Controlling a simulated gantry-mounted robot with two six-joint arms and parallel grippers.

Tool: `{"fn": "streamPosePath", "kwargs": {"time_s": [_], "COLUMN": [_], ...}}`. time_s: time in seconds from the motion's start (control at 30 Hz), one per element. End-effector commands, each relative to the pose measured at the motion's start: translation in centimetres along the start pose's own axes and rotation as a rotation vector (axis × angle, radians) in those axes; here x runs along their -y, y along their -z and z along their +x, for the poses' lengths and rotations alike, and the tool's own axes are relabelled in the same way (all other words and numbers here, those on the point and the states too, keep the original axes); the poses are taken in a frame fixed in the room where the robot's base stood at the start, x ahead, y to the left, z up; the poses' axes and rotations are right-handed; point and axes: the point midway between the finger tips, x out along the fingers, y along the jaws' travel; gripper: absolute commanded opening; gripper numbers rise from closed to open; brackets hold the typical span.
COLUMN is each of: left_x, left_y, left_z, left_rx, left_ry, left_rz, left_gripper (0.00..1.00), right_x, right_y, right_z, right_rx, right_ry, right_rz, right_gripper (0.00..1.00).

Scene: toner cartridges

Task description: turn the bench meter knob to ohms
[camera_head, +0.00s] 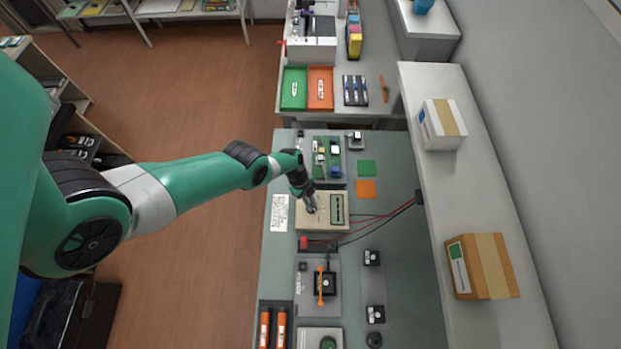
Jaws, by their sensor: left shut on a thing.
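The bench meter (326,222) is a beige box on the grey-green bench, with a dark-framed display (337,208) on its right part. My left arm reaches in from the left, and its gripper (311,208) is down at the left part of the meter's top face. The left gripper is shut on the meter knob, which is mostly hidden by the fingers. The knob's pointer direction and the dial marks are too small to read. My right gripper is not in view.
Red and black leads (383,221) run from the meter's right side towards the shelf. A white printed sheet (279,213) lies left of the meter. A circuit board (327,158) lies behind it, and a dark tray with a red part (318,244) lies in front.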

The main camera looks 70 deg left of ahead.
Motion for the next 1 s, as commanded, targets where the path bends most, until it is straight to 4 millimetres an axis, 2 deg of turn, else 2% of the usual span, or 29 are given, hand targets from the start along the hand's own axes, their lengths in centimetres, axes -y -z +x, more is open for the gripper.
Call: {"fn": "streamPosePath", "kwargs": {"time_s": [0.3,0.83,0.87,1.0], "left_x": [0.04,-0.07,-0.07,-0.06], "left_y": [-0.07,0.02,0.02,0.03], "left_z": [0.14,0.07,0.07,0.05], "left_rx": [0.007,0.007,0.007,0.006], "left_ry": [-0.04,-0.049,-0.049,-0.049], "left_rz": [0.117,0.138,0.138,0.137], "left_gripper": [0.0,0.0,0.18,0.42], "right_x": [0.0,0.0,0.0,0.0], "right_y": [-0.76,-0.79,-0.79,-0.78], "right_z": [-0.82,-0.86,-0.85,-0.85], "right_rx": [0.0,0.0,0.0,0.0], "right_ry": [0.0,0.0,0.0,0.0], "right_rz": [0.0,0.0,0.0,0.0], "right_gripper": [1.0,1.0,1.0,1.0]}}
